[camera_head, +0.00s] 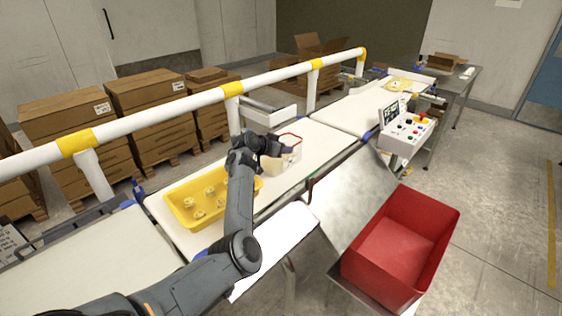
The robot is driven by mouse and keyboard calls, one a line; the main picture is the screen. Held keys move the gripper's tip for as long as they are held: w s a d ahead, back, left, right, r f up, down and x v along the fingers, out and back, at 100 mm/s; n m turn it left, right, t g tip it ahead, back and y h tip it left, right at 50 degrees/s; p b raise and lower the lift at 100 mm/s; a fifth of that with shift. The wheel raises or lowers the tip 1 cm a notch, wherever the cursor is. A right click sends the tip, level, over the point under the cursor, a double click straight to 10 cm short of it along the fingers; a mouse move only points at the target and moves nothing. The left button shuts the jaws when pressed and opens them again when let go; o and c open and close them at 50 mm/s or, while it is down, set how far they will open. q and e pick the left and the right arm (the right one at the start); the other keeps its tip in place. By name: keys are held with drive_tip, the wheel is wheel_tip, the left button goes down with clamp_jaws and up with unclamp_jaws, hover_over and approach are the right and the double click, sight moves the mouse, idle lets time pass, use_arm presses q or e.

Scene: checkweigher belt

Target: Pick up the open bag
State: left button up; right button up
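A cream-coloured open bag (284,164) with a red-edged rim stands on the white belt, just past the yellow tray, in the head view. My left gripper (283,148) is over the near left part of the bag's rim and hides some of it. I cannot tell whether its fingers touch the bag or whether they are open or shut. My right gripper is not in view.
A yellow tray (168,201) with several pale lumps lies under my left forearm. A red bin (428,250) stands at the lower right, by a metal chute (350,200). A white-and-yellow rail (190,103) runs behind the belt. A control box (408,136) stands at right.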

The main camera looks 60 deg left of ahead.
use_arm(q)
drive_tip(key=shift+b+x, duration=0.3)
drive_tip(key=shift+x, duration=1.15)
clamp_jaws()
idle(0.4)
